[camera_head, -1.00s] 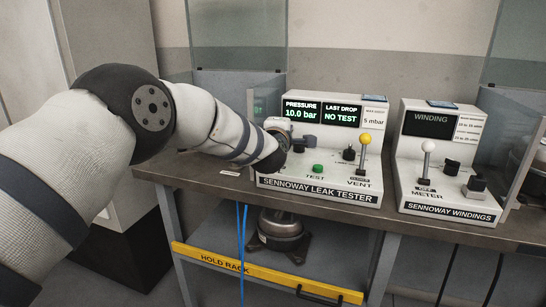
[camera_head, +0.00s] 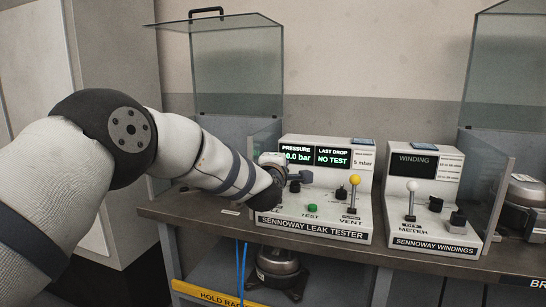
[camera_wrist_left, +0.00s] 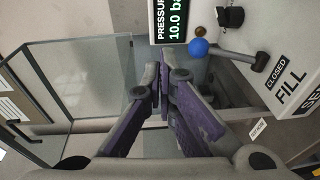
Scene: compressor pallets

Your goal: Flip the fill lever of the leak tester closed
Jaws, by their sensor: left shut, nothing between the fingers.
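The leak tester (camera_head: 314,229) stands on the bench, its screen reading 10.0 bar and NO TEST. In the left wrist view, its fill lever has a blue knob (camera_wrist_left: 198,47) on a grey stem (camera_wrist_left: 238,56), beside the CLOSED and FILL labels. The stem leans over, with the knob toward the pressure screen. In the head view my arm and gripper hide this lever. My left gripper (camera_head: 300,177) is at the left part of the tester. Its fingertips (camera_wrist_left: 164,82) are shut and empty, close to the blue knob with a gap visible. My right gripper is not in view.
The tester also has a green test button (camera_head: 312,208) and a yellow-knobbed vent lever (camera_head: 354,181). A winding tester (camera_head: 433,243) stands to the right. Clear guard panels (camera_head: 240,72) rise behind. A yellow hold rack bar (camera_head: 212,297) is below the bench (camera_head: 190,211).

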